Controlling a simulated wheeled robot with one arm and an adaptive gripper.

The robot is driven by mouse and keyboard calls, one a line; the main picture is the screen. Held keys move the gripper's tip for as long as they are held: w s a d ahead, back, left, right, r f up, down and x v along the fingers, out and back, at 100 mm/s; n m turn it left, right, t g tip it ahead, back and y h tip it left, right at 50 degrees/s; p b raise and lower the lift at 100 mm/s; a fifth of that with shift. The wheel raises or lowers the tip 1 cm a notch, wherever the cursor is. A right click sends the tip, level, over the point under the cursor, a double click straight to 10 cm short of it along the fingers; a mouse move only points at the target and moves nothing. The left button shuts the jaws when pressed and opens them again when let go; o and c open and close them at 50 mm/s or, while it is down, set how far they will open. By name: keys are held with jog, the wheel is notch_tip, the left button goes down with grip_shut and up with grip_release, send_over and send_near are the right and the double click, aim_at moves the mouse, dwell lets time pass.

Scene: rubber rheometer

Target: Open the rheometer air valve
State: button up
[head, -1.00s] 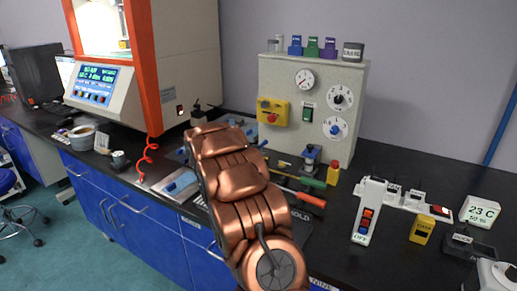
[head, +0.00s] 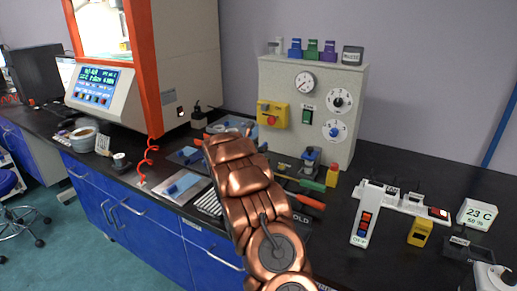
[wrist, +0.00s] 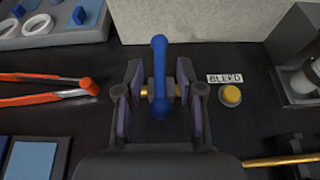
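The air valve shows in the wrist view as a blue lever (wrist: 160,75) on a small grey body, with brass pipe ends (wrist: 180,90) showing beside it. The lever points toward the grey cabinet at the top of the view. My gripper (wrist: 159,92) is open, with one finger on each side of the lever. Gaps show between the lever and both fingers. In the head view my copper-coloured arm hides my gripper and most of the valve area.
A yellow button (wrist: 231,95) labelled BLEED lies right of the valve. Orange-handled pliers (wrist: 50,90) lie left. The grey cabinet (head: 320,90) with gauges and dials stands behind. A white power strip (head: 367,210) lies to the right on the black bench.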

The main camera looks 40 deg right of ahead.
grip_shut()
jog(key=shift+a+f+b, duration=0.1)
jog(key=shift+f+b, duration=0.1)
jog(key=shift+b, duration=0.15)
dwell(0.3)
